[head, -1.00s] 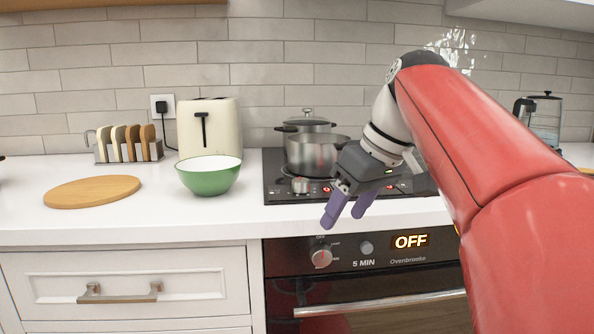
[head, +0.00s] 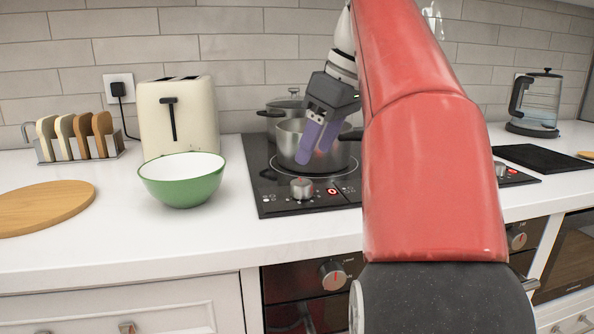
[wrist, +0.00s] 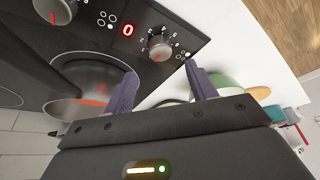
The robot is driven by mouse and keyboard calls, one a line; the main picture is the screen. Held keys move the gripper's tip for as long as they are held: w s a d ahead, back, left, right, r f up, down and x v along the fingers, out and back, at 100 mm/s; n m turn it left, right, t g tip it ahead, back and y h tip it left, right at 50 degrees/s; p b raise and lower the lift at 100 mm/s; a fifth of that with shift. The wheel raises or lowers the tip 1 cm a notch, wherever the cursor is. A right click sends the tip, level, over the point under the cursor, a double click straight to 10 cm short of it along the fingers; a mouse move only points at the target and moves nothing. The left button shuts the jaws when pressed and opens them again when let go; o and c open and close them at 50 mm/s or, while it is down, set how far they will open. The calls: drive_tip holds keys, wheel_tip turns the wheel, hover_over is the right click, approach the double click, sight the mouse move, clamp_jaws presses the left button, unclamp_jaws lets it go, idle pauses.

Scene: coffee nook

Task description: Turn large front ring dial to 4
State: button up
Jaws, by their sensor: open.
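A silver dial (head: 302,188) with a red pointer line stands on the front of the black cooktop (head: 275,207). Beside it a red display (head: 332,191) reads 0 in the wrist view (wrist: 127,30). That dial (wrist: 160,46) shows there with small digits around it; its exact setting is too small to read. A second silver dial (wrist: 57,11) is at the upper left. My gripper (head: 312,157) is open, its purple fingers pointing down in front of the pot in the head view. In the wrist view the dial appears beyond the gap between the fingertips, apart from them.
A steel pot (head: 295,147) stands on the cooktop close behind the fingers, with a lidded pot (head: 288,105) behind it. A green bowl (head: 182,190) and a toaster (head: 178,117) are to the left. Oven knobs are below the counter edge.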

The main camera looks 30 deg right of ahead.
sight(302, 182)
drive_tip(key=x, duration=0.7)
drive_tip(key=shift+s, duration=0.1)
drive_tip(key=shift+c, duration=0.4)
drive_tip(key=c, duration=0.9)
